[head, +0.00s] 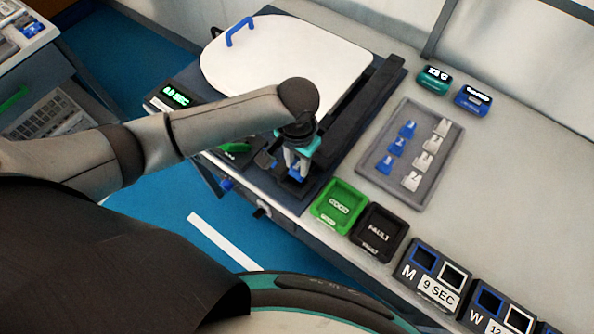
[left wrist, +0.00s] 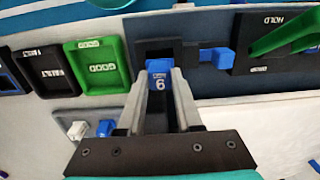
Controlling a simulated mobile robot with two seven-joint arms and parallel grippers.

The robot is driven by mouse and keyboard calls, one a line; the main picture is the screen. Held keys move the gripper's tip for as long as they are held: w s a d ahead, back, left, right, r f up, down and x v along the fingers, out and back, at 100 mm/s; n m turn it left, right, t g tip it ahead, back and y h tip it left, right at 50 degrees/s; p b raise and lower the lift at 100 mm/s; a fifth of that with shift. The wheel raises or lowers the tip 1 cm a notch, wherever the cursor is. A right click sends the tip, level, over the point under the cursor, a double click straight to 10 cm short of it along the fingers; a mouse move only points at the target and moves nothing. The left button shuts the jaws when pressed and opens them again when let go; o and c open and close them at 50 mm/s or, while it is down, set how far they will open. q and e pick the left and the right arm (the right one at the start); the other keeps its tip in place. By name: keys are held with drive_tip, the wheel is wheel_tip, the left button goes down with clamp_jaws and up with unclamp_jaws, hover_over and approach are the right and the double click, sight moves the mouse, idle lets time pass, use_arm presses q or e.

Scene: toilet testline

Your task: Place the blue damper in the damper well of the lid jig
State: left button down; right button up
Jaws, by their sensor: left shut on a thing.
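My left gripper (head: 296,164) is over the front right corner of the lid jig (head: 335,150). It is shut on the blue damper (head: 297,173), which shows a white 6 in the left wrist view (left wrist: 158,82). The damper is between the fingertips at the black damper well (left wrist: 155,48), and its far end overlaps the well's opening. I cannot tell whether it is seated or just above. A white lid (head: 280,60) with a blue handle (head: 240,32) lies on the jig. My right gripper is not in view.
A green tray (head: 338,206) and a black tray (head: 380,232) stand beside the jig. A grey tray (head: 425,192) holds several blue and white dampers. A green lever (left wrist: 280,35) and a blue piece (left wrist: 222,57) are close to the well. A timer display (head: 175,95) is at the jig's left.

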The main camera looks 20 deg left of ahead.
sight(297, 173)
use_arm(q)
drive_tip(key=shift+f+b, duration=0.45)
drive_tip(key=shift+f, duration=1.6)
drive_tip(key=shift+f, duration=0.15)
drive_tip(key=c, duration=0.6)
unclamp_jaws()
wheel_tip(297, 173, up, 12)
drive_tip(key=p, duration=0.2)
drive_tip(key=shift+r+p, duration=0.2)
drive_tip(key=shift+p, duration=0.2)
